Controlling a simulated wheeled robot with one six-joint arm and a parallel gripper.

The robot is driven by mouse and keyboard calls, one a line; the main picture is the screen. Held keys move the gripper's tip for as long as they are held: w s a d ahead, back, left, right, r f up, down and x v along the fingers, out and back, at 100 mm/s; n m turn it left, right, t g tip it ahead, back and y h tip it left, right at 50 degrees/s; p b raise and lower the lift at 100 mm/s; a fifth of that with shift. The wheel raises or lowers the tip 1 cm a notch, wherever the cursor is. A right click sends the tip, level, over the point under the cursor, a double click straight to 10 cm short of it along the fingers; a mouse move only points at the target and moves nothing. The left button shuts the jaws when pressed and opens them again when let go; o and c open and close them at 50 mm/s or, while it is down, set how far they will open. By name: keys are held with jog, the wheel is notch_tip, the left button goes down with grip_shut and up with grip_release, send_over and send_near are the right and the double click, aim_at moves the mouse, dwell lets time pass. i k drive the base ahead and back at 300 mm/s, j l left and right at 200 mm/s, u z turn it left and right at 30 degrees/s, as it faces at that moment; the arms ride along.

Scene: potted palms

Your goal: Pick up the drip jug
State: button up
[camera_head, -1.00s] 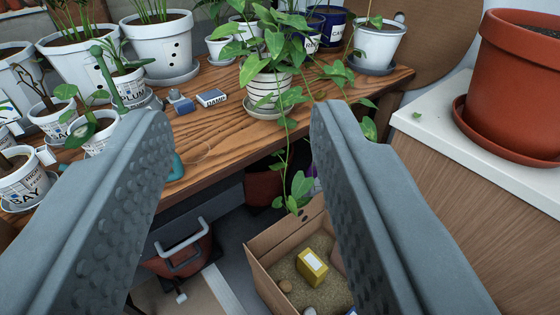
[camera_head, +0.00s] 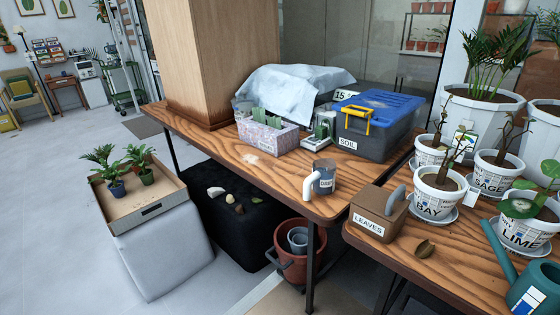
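The drip jug (camera_head: 325,174) appears to be the small dark grey vessel with a white handle on its left side and a small, partly legible label. It stands upright near the front right corner of the wooden table (camera_head: 262,172). Nothing touches it that I can see, and the table in front of it is bare. My gripper does not show in the current view.
A brown LEAVES box (camera_head: 377,216) stands to the jug's right on another wooden table. Behind it are a blue-lidded SOIL bin (camera_head: 377,125) and a labelled patterned box (camera_head: 266,137). Potted plants crowd the right. A red bucket (camera_head: 296,255) is below.

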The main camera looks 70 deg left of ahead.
aim_at(323, 177)
jog(key=u, duration=1.45)
